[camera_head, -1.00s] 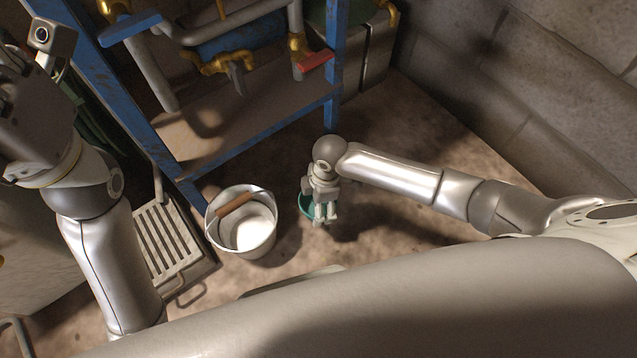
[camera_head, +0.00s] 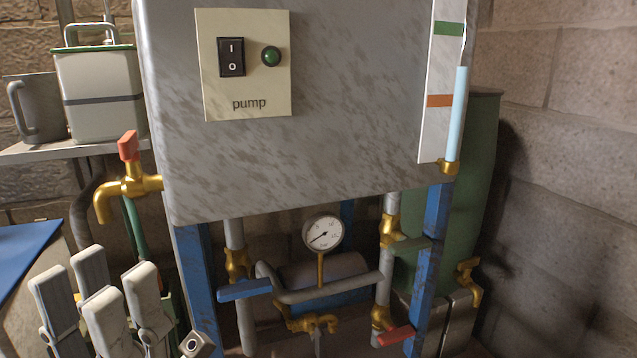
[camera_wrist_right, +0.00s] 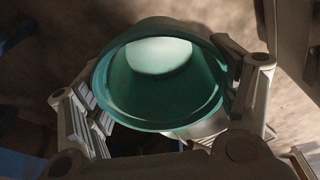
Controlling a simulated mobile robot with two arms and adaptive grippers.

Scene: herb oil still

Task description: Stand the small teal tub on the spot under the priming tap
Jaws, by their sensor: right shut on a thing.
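The small teal tub (camera_wrist_right: 165,95) is in the right wrist view, its open mouth toward the camera and a pale patch inside at its bottom. My right gripper (camera_wrist_right: 162,88) is shut on it, with fingers on its left and right sides. Whether the tub touches the floor cannot be told. In the head view my left gripper (camera_head: 98,285) is at the lower left, empty, its fingers apart and pointing up. Brass taps show at the left with a red handle (camera_head: 128,185), low in the middle (camera_head: 312,322) and low at the right (camera_head: 468,280); none is labelled. The spot is out of view.
A grey tank with a pump switch panel (camera_head: 245,65) stands on a blue frame (camera_head: 197,285). A gauge (camera_head: 323,232), pipes and a red lever (camera_head: 396,336) are below it. A lidded canister (camera_head: 100,98) and a grey jug (camera_head: 38,108) stand on a left shelf.

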